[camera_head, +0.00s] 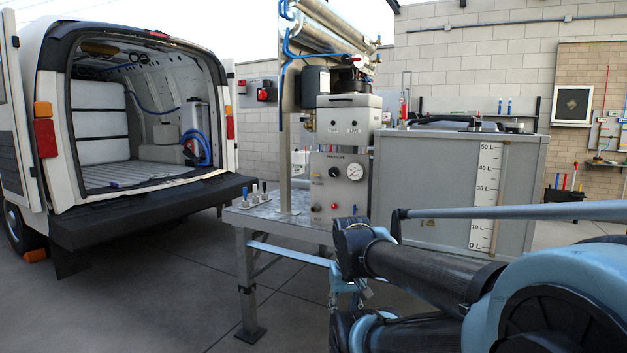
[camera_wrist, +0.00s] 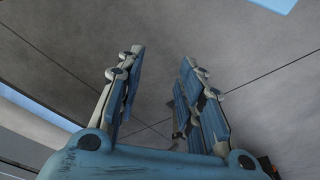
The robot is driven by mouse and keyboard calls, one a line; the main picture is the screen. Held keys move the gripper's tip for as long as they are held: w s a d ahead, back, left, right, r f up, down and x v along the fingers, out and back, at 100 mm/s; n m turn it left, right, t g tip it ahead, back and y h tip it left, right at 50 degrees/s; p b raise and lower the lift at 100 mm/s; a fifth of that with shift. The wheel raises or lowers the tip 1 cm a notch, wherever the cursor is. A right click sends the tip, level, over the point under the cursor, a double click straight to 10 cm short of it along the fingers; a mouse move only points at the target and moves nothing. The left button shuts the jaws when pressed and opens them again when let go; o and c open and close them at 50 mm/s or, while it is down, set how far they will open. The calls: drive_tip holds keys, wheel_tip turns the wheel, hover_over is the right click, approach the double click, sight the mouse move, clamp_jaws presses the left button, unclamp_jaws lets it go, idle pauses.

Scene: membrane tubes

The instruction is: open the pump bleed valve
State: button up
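The pump unit (camera_head: 347,150) stands on a metal bench in the middle of the head view. I cannot tell which part is the bleed valve; the labels are too small to read. In the wrist view my gripper (camera_wrist: 162,56) is open, with a clear gap between its blue-padded fingers. It holds nothing and points at bare concrete floor. The pump does not show in the wrist view. In the head view my fingers cannot be made out clearly.
The metal bench (camera_head: 285,226) has several small upright fittings (camera_head: 255,193) at its left end. A grey tank (camera_head: 425,180) with a litre scale (camera_head: 485,190) stands right of the pump, behind my arm. An open van (camera_head: 130,225) is at left. Floor between van and bench is clear.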

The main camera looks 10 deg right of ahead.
sight(317, 175)
drive_tip(key=o, duration=0.4)
drive_tip(key=shift+s+r, duration=0.25)
drive_tip(key=shift+c, duration=0.2)
drive_tip(key=w+d+r+m+t+h, duration=0.2)
drive_tip(key=w+d+r+h, duration=0.15)
drive_tip(key=w+r, duration=0.55)
drive_tip(key=w+d+r+m+t+h, duration=0.25)
drive_tip(key=w+r+h, duration=0.2)
drive_tip(key=w, duration=0.85)
drive_tip(key=w+a+r+m+t+h, duration=0.1)
drive_tip(key=w+a+r+t, duration=0.4)
drive_tip(key=w+a, duration=0.4)
drive_tip(key=w+a+r+m+t+h, duration=0.25)
drive_tip(key=w+a+r, duration=0.45)
drive_tip(key=w, duration=0.5)
drive_tip(key=x, duration=1.7)
drive_tip(key=shift+w+f+n+y, duration=0.25)
drive_tip(key=shift+f+n+y, duration=0.05)
drive_tip(key=shift+f+y, duration=0.15)
drive_tip(key=shift+a, duration=0.2)
drive_tip(key=shift+c, duration=0.3)
